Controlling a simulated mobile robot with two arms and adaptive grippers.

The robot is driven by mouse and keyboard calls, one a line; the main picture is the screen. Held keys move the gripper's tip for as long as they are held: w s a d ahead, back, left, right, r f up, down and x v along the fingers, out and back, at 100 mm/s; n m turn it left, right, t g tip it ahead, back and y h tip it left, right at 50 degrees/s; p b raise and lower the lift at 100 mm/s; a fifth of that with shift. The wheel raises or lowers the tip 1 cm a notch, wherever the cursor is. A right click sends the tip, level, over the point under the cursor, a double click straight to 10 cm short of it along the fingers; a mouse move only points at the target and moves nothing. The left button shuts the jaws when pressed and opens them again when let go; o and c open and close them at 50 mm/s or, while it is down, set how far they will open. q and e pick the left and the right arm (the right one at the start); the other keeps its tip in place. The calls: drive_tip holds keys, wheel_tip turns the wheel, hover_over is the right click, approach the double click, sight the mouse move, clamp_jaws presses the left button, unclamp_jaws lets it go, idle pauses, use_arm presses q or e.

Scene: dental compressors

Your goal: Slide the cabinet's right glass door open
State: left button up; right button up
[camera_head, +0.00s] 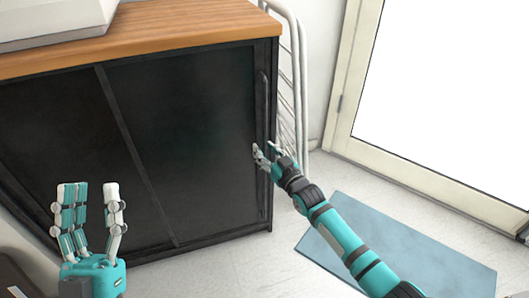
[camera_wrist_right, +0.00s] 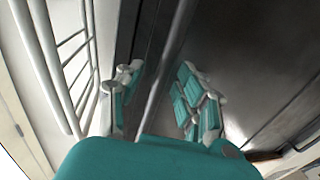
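The black cabinet (camera_head: 60,120) has a wooden top. Its dark right glass door (camera_head: 190,120) appears closed, with a vertical bar handle (camera_head: 262,95) near its right edge. In the right wrist view the handle (camera_wrist_right: 166,65) runs between the fingers of my right gripper (camera_wrist_right: 160,95). In the head view my right gripper (camera_head: 267,150) is at the handle's middle, its fingers spread to either side. Gaps to the bar show in the wrist view; contact is not clear. My left gripper (camera_head: 92,190) is open and empty, upright in front of the cabinet's left part.
A white tubular rack (camera_head: 298,80) stands close to the cabinet's right side. A blue mat (camera_head: 400,250) lies on the floor below my right arm. A pale-framed bright door (camera_head: 430,100) is at the right. A white appliance (camera_head: 50,20) sits on the cabinet top.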

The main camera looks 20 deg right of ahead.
drive_tip(key=shift+w+a, duration=0.1)
drive_tip(key=shift+w, duration=0.2)
clamp_jaws()
drive_tip(key=shift+f, duration=0.1)
idle(0.4)
